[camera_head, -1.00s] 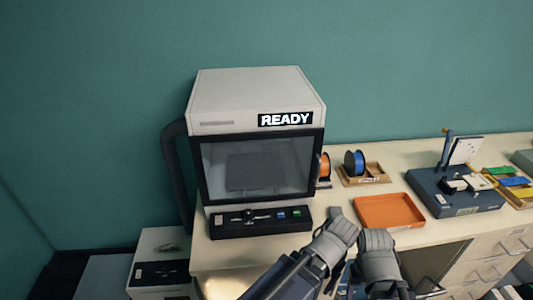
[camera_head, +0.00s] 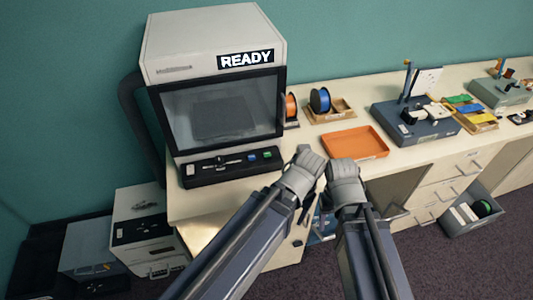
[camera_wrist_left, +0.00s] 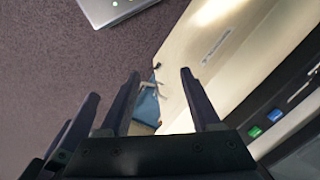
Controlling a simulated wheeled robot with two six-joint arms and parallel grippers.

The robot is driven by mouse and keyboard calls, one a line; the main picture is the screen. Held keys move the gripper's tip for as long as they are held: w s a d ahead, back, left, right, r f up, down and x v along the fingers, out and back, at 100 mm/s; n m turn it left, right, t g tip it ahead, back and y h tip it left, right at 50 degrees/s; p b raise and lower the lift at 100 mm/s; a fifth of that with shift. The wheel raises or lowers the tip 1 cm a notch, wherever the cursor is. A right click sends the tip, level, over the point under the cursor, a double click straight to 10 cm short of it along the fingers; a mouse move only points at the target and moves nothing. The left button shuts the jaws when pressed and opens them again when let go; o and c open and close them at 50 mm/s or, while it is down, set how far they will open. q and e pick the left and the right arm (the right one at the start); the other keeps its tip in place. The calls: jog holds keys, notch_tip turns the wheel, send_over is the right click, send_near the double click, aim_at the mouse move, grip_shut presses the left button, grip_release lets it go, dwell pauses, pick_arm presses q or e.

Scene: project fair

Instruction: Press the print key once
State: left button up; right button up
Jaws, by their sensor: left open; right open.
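The printer (camera_head: 210,85) is a pale box with a dark window and a READY display (camera_head: 246,59). Its dark key panel (camera_head: 205,170) along the lower front carries a blue key (camera_head: 252,157) and a green key (camera_head: 267,154). I cannot read which is the print key. My left gripper (camera_wrist_left: 162,85) is open and empty; its wrist view also shows the green key (camera_wrist_left: 255,131) and blue key (camera_wrist_left: 277,115), right of its fingers and apart from them. My right gripper (camera_head: 344,172) is open, right of the left one, its fingers mostly hidden. Neither touches the panel.
An orange tray (camera_head: 354,143) lies on the bench (camera_head: 300,118) just beyond my grippers. Blue (camera_head: 320,100) and orange spools stand behind it. A dark blue device (camera_head: 418,124) stands farther right. Boxes (camera_head: 140,230) stand on the floor at left.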

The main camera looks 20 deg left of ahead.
pick_arm(q)
grip_shut()
dwell(1.4)
